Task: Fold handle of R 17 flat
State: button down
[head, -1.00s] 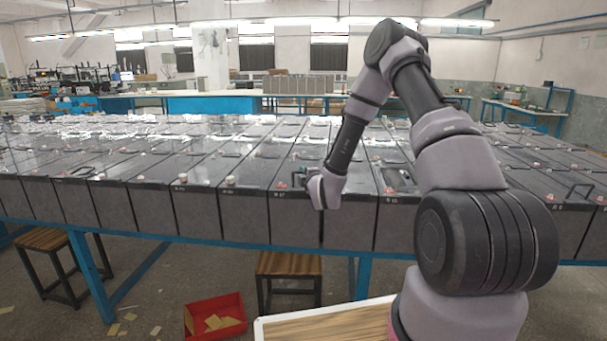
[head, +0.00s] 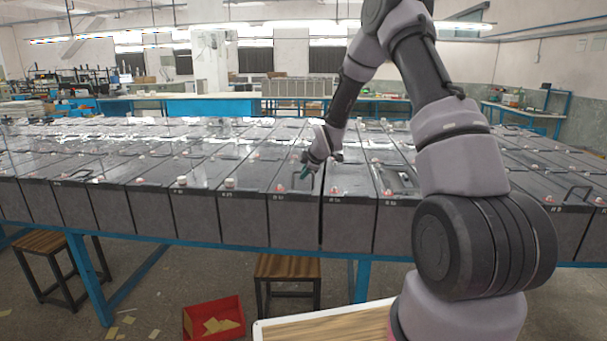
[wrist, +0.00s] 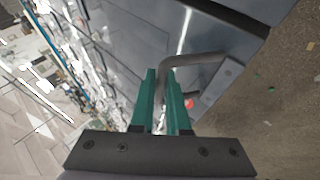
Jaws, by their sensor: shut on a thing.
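The handle (wrist: 195,59) is a dark grey bent bar on top of a grey battery, seen in the wrist view. My gripper (wrist: 160,71) has its teal fingers closed on one part of this bar, near its bend. In the head view my gripper (head: 305,170) is over the top of a front-row battery (head: 295,221), just left of the centre. The battery's label is too small to read surely as R 17. A red terminal cap (wrist: 189,104) shows beside the fingers. The handle stands up from the lid, partly hidden by my gripper in the head view.
Batteries stand in close rows on a blue-framed table (head: 150,235). Another raised handle (head: 579,192) is at the right, with small terminal caps around. A red bin (head: 214,318) and wooden stools (head: 289,265) are below the front edge.

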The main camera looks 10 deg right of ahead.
jog(key=shift+w+d+f+m+g+y, duration=0.2)
jog(key=shift+w+g, duration=0.2)
jog(key=shift+g, duration=0.2)
jog(key=shift+w+d+f+m+g+y, duration=0.1)
jog(key=shift+w+f+g, duration=0.1)
jog(key=shift+w+g, duration=0.3)
jog(key=shift+w+f+m+g+y, duration=0.1)
jog(key=shift+f+m+g+y, duration=0.15)
jog(key=shift+g, duration=0.45)
jog(key=shift+w+f+m+g+y, duration=0.15)
jog(key=shift+f+g, duration=0.2)
jog(key=shift+g, duration=0.35)
jog(key=shift+s, duration=0.1)
jog(key=c, duration=0.9)
grip_release()
jog(key=v, duration=1)
jog(key=shift+s+d+r, duration=0.1)
jog(key=shift+s+r, duration=0.05)
jog(key=shift+r, duration=0.15)
